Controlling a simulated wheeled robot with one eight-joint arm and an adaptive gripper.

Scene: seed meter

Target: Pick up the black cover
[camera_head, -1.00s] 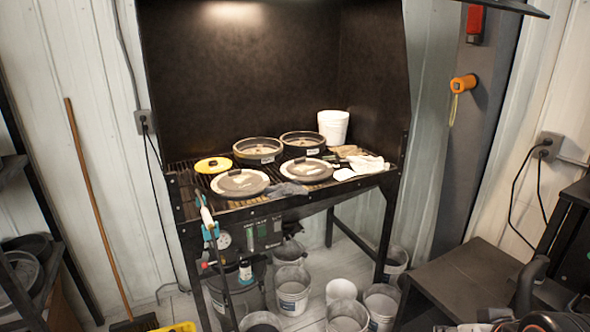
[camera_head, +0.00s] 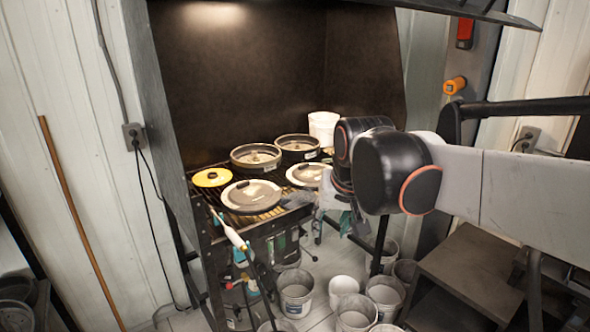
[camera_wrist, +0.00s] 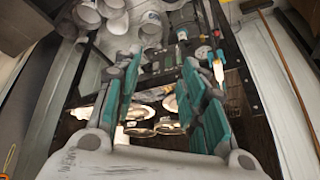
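I cannot tell for certain which is the black cover; the front lids look most like covers. My gripper (camera_wrist: 160,88) is open and empty in the wrist view, its teal pads wide apart, with the bench and round pieces beyond. In the head view, it is mostly hidden behind my arm, right of the lids.
A yellow disc (camera_head: 212,177) lies at the bench's left, and a white bucket (camera_head: 323,128) stands at the back. A dark glove lies at the front edge. Several grey buckets (camera_head: 296,291) stand on the floor below. Dark hood walls enclose the bench's back and sides.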

